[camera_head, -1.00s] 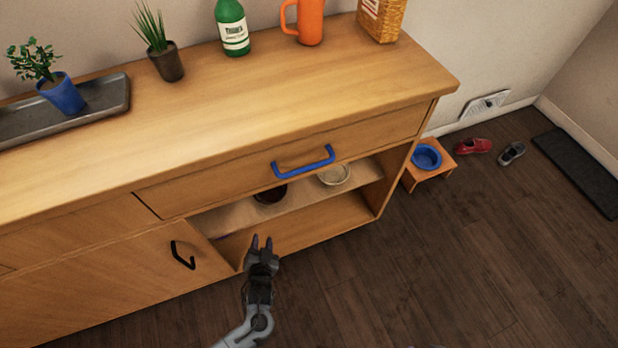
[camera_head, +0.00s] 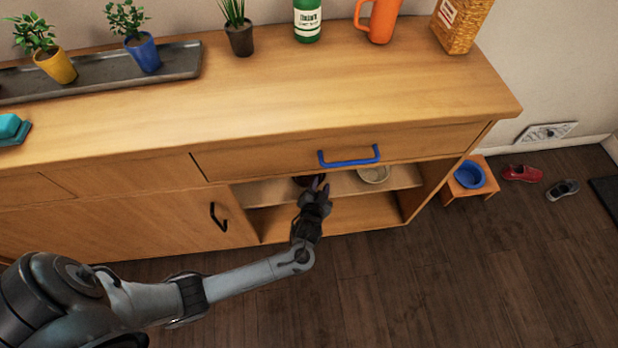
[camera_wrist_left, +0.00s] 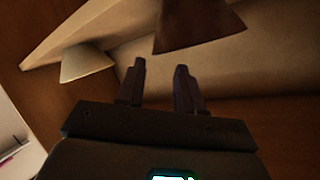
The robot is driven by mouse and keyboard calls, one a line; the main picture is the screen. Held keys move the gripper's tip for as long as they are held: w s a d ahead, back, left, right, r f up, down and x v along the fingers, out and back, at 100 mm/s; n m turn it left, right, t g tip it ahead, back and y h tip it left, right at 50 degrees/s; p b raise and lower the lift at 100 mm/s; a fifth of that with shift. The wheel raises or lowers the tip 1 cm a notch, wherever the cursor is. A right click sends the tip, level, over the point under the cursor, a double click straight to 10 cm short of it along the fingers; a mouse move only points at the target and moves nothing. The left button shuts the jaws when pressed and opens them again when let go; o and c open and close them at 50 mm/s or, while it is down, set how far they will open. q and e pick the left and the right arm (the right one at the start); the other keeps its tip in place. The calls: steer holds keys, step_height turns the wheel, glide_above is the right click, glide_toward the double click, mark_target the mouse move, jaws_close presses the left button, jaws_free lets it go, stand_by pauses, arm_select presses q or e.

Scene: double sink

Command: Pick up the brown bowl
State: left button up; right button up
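The dark brown bowl (camera_head: 301,181) sits on the upper shelf of the cabinet's open compartment, below the drawer. My left gripper (camera_head: 320,187) is in front of it and hides part of it in the head view. In the left wrist view the brown bowl (camera_wrist_left: 200,27) is at the top, beyond the fingertips and slightly right of them. The fingers of my left gripper (camera_wrist_left: 160,70) are apart with nothing between them. I cannot tell the exact gap to the bowl. My right gripper is in neither current view.
A pale bowl (camera_head: 373,175) stands right of the brown bowl on the same shelf; it also shows in the left wrist view (camera_wrist_left: 87,65). The drawer with a blue handle (camera_head: 349,161) overhangs the shelf. A black door handle (camera_head: 218,217) is at left. Floor in front is clear.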

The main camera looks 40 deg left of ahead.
mark_target(323, 177)
arm_select(q)
steer(key=shift+w+f+b, duration=0.25)
steer(key=shift+f+b, duration=0.05)
steer(key=b+x, duration=0.1)
steer(key=x, duration=0.1)
steer(key=b+x, duration=0.1)
steer(key=b, duration=0.1)
steer(key=shift+w+a+f, duration=0.15)
steer(key=shift+w+f, duration=0.1)
steer(key=shift+f, duration=0.1)
steer(key=shift+w+a, duration=0.15)
steer(key=shift+w, duration=0.25)
steer(key=shift+s, duration=0.1)
steer(key=shift+c, duration=0.6)
jaws_close()
